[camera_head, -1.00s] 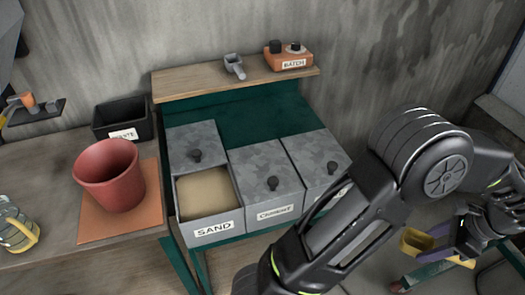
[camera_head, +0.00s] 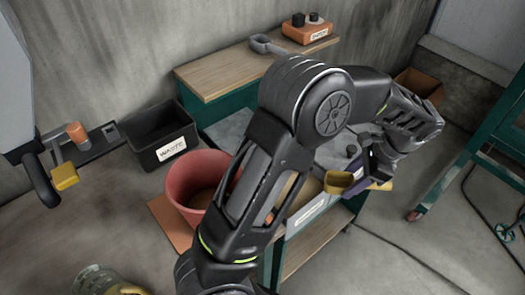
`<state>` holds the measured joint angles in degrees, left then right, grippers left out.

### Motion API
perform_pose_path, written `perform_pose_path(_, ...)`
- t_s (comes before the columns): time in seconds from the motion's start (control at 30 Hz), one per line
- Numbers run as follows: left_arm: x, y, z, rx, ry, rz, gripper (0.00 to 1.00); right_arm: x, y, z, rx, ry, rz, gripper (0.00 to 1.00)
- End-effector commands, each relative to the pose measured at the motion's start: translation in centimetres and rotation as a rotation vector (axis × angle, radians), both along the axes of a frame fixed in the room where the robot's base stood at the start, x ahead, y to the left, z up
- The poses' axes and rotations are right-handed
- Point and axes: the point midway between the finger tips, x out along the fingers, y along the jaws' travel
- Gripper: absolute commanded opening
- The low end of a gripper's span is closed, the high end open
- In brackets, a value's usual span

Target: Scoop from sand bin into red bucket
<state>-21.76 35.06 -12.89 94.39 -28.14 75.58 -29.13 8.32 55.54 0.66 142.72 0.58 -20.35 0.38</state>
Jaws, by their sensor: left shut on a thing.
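The red bucket (camera_head: 178,188) stands left of centre, its open top facing up and its right side behind my left arm. My left gripper (camera_head: 364,172) is right of the bucket and apart from it, shut on a yellow scoop (camera_head: 339,182). The scoop is over the right part of the bin stand in the picture; its height and contents cannot be told. My right gripper is out of view.
A black waste bin (camera_head: 155,148) is behind the bucket. A wooden shelf (camera_head: 228,72) holds a grey scoop-like tool (camera_head: 266,45) and an orange batch scale (camera_head: 308,30). A yellow-handled jar (camera_head: 98,281) is at bottom left. A green frame (camera_head: 480,140) stands right; floor between is open.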

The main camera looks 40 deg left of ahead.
Motion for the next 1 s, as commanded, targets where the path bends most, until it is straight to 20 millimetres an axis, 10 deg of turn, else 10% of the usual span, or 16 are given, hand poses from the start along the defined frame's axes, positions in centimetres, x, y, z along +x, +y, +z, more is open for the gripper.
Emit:
perform_pose_path(0.53, -0.1, 1.0, 0.0, -0.012, -0.008, -0.003, 0.07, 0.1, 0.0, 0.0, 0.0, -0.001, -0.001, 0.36)
perform_pose_path(1.0, -2.6, 12.8, 1.2, -0.181, -0.117, -0.125, 0.07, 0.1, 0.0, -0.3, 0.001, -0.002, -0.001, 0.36)
